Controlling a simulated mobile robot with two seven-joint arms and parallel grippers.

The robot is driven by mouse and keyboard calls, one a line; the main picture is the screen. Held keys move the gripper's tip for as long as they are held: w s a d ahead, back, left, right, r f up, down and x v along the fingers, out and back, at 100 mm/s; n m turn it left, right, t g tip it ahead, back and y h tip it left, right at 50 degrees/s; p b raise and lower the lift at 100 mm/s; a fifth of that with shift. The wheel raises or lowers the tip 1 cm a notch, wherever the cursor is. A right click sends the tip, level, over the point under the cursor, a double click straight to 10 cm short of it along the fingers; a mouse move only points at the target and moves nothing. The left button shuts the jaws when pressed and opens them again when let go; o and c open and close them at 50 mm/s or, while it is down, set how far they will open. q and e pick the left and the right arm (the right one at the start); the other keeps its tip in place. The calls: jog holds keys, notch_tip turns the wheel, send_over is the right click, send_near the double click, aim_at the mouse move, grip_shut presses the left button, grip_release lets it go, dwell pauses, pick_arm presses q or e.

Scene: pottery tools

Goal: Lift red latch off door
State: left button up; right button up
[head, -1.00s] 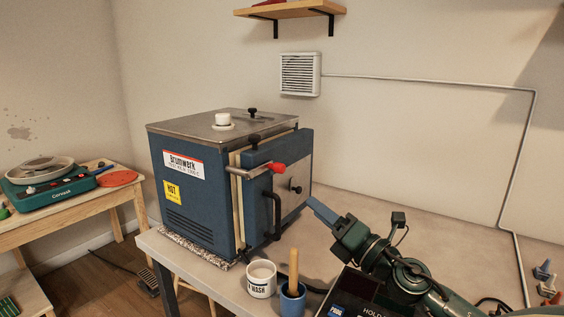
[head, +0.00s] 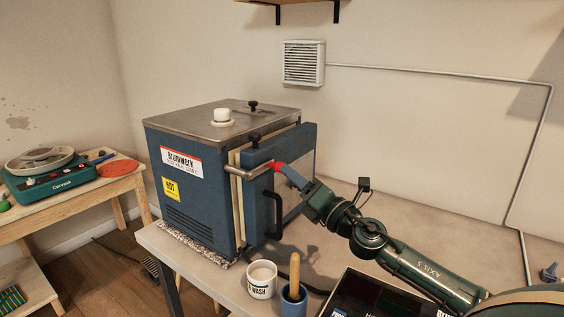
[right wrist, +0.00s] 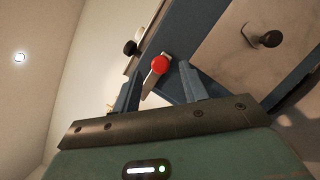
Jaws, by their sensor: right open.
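The red-tipped latch (head: 276,166) is a metal bar with a red knob across the front of the blue kiln's door (head: 302,143). In the right wrist view the red knob (right wrist: 159,64) lies between and just beyond the finger tips, with its metal bar beside it. Whether a finger touches the knob I cannot tell. My left gripper is not in view.
The kiln (head: 190,190) stands on the grey table (head: 205,275). A white wash cup (head: 262,280) and a blue cup (head: 293,300) with a wooden handle stand in front of it. A black door handle (head: 275,215) hangs below the latch. A pottery wheel (head: 45,172) is at left.

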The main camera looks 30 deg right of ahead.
jog(key=shift+p+x, duration=0.65)
jog(key=shift+x, duration=1.75)
grip_shut()
